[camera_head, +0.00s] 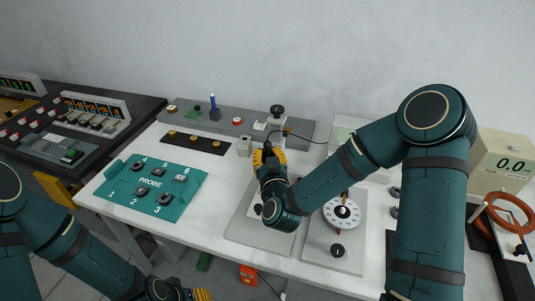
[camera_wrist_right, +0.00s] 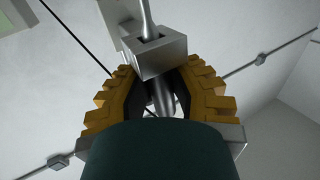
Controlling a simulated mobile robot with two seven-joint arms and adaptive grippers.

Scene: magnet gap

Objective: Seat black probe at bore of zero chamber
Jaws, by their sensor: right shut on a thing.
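My right gripper (camera_head: 264,155) is at the back middle of the white table, seen from behind its arm. In the right wrist view its yellow-brown fingers (camera_wrist_right: 161,88) are shut around a dark grey cylinder, which seems to be the black probe (camera_wrist_right: 160,94). A silver block (camera_wrist_right: 160,55) with a dark opening and a thin rod lies just beyond the fingertips; I cannot tell whether the probe touches it. A small grey box (camera_head: 245,147) stands just left of the right gripper. I cannot identify the zero chamber surely. My left gripper (camera_head: 190,294) is low at the bottom edge, partly cut off.
A teal PROBE board (camera_head: 122,204) with numbered dark pieces lies at left. A grey bench unit (camera_head: 205,122) with knobs and a dark strip (camera_head: 195,143) are behind. A dial plate (camera_head: 342,212) stands at right, near a beige meter (camera_head: 508,160) reading 0.0. A thin cable runs behind my gripper.

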